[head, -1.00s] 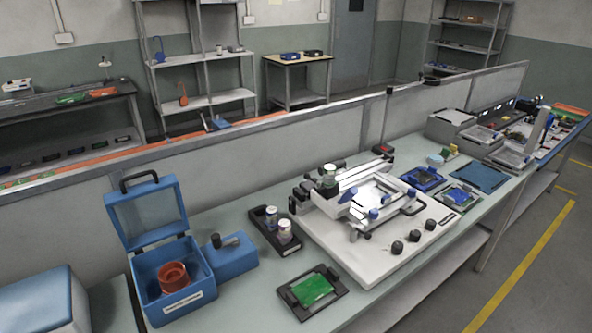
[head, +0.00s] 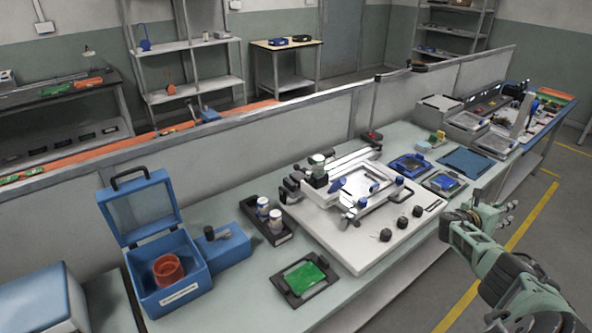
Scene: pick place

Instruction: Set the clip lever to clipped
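The white machine (head: 380,232) stands on the bench in the middle of the head view, with a frame, rails and several dark knobs. It has small blue parts: one blue lever-like part (head: 337,186) at the left of its frame and a blue piece (head: 362,202) near the front. I cannot tell which is the clip lever or how it is set. My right gripper (head: 478,216) is at the right, beyond the bench's front edge and apart from the machine. Its fingers are too small and turned to judge. My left gripper is out of view.
A green board in a dark holder (head: 305,277) lies in front of the machine. A dark tray with bottles (head: 268,222) and an open blue box (head: 168,250) stand to the left. Blue trays (head: 410,164) lie right of the machine. A low partition (head: 300,130) runs behind the bench.

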